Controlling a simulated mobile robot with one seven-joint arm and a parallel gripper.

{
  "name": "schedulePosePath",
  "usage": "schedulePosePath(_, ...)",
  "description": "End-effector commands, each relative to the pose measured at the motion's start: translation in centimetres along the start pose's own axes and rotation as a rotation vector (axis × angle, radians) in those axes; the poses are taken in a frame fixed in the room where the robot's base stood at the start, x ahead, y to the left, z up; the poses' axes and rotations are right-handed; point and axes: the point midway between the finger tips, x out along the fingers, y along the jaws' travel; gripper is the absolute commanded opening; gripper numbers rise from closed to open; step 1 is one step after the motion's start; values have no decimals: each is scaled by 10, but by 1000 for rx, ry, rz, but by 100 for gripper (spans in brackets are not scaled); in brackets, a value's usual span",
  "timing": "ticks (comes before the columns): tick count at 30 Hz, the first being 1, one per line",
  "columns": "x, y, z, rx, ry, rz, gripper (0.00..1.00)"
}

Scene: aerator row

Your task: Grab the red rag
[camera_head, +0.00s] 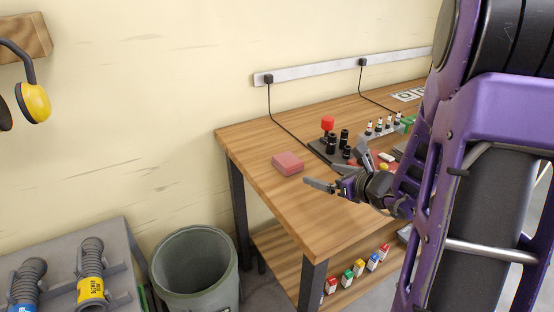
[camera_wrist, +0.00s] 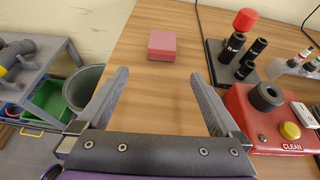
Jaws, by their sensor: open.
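The red rag (camera_head: 287,163) is a folded, flat pinkish-red block lying near the left end of the wooden workbench (camera_head: 262,167). In the wrist view the rag (camera_wrist: 162,44) lies beyond my fingertips, between their lines and slightly left of the middle. My gripper (camera_head: 339,170) is open and empty above the bench, to the right of the rag and apart from it. In the wrist view both fingers of my gripper (camera_wrist: 158,76) are spread wide, with only bare wood between them.
A black stand with dark cylinders and a red knob (camera_head: 328,123) stands right of the rag. A red device marked CLEAN (camera_wrist: 270,120) is close to my right finger. A grey-green bin (camera_head: 196,272) stands left of the bench. Bare wood surrounds the rag.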

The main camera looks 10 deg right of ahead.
Motion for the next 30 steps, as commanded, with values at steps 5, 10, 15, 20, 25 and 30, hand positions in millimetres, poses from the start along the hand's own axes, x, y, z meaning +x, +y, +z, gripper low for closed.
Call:
schedulePosePath(5, 20, 2, -3, 26, -14, -1, 100)
schedulePosePath(10, 58, 1, -2, 24, -12, -1, 100)
schedulePosePath(15, 94, 1, -1, 23, -13, -2, 100)
schedulePosePath(20, 114, 0, 0, 22, -13, -4, 100)
schedulePosePath(25, 124, 0, 0, 22, -13, -3, 100)
schedulePosePath(30, 148, -4, 0, 22, -13, -3, 100)
